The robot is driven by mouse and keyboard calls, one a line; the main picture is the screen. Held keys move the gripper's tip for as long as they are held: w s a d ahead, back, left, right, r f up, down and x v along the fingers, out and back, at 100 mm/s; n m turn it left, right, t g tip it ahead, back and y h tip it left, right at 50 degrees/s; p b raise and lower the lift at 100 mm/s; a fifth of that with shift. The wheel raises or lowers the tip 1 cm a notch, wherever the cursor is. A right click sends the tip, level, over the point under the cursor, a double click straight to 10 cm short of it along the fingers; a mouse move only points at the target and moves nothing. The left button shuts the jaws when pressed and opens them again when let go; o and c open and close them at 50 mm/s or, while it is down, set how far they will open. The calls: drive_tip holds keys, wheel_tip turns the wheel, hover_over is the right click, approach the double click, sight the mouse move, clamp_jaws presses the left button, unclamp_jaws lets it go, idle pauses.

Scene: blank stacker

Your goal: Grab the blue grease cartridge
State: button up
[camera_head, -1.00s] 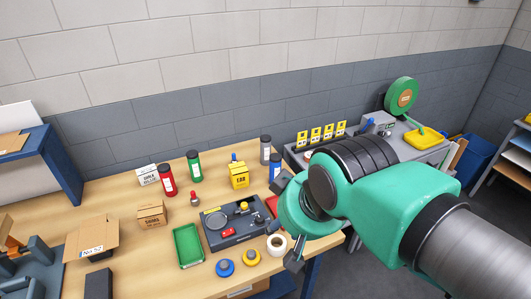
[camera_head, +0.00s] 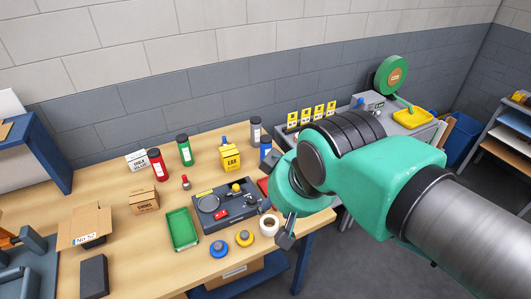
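The blue grease cartridge (camera_head: 265,149) stands upright near the back right of the wooden table, with a dark cap and a pale label. My arm's wrist covers the space just right of and in front of it. My gripper (camera_head: 284,220) is partly in view, with a dark finger hanging over the table's right edge beside the white tape roll. The rest of the gripper is hidden behind the green wrist, so its opening does not show. It is apart from the cartridge, nearer the camera.
Grey (camera_head: 255,131), green (camera_head: 185,150) and red (camera_head: 158,166) cartridges stand along the back. A yellow ear box (camera_head: 230,158) is left of the blue one. A dark device (camera_head: 226,209), green tray (camera_head: 182,229) and tape roll (camera_head: 269,225) lie in front. A grey machine bench stands right.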

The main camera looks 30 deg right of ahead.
drive_tip(key=o, duration=0.5)
drive_tip(key=shift+o, duration=0.2)
drive_tip(key=shift+r, duration=0.1)
drive_tip(key=w+d+r+g+p, duration=0.1)
drive_tip(key=w+d+r+p, duration=0.1)
drive_tip(key=w, duration=0.5)
drive_tip(key=w+d+r+g+p, duration=0.1)
drive_tip(key=w+r+p, duration=0.1)
drive_tip(key=w, duration=0.4)
drive_tip(key=m+g+p, duration=0.2)
drive_tip(key=g+p, duration=0.2)
drive_tip(key=p, duration=0.4)
approach(267, 138)
drive_tip(key=f, duration=0.5)
drive_tip(key=shift+s+a+f, duration=0.15)
drive_tip(key=shift+s+a, duration=0.1)
drive_tip(key=shift+w+d+f, duration=0.25)
drive_tip(key=shift+f, duration=0.3)
